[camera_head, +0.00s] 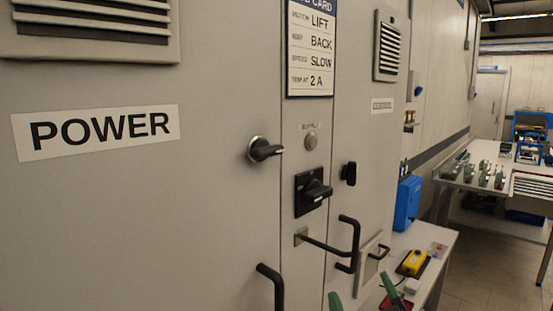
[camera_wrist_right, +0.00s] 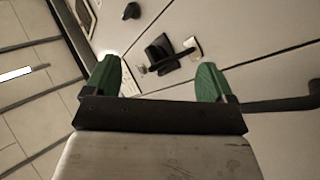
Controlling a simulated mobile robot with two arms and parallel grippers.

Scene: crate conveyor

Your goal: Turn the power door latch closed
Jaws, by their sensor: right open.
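The power door latch (camera_head: 265,150) is a black lever on a round silver base, at the right edge of the grey door labelled POWER. Its lever points right, roughly level. My right gripper (camera_head: 362,294) shows only its green fingertips at the bottom edge of the head view, below and right of the latch and apart from it. In the right wrist view the gripper (camera_wrist_right: 157,78) is open, with nothing between its two green fingers. I cannot clearly make out the power latch in that view. My left gripper is not in view.
A black door handle (camera_head: 272,285) is below the latch. The centre panel has a black rotary switch (camera_head: 313,192) and a protruding black crank (camera_head: 348,243). A second door latch (camera_head: 349,173) is to the right. A bench (camera_head: 437,240) holds a yellow control box (camera_head: 413,263).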

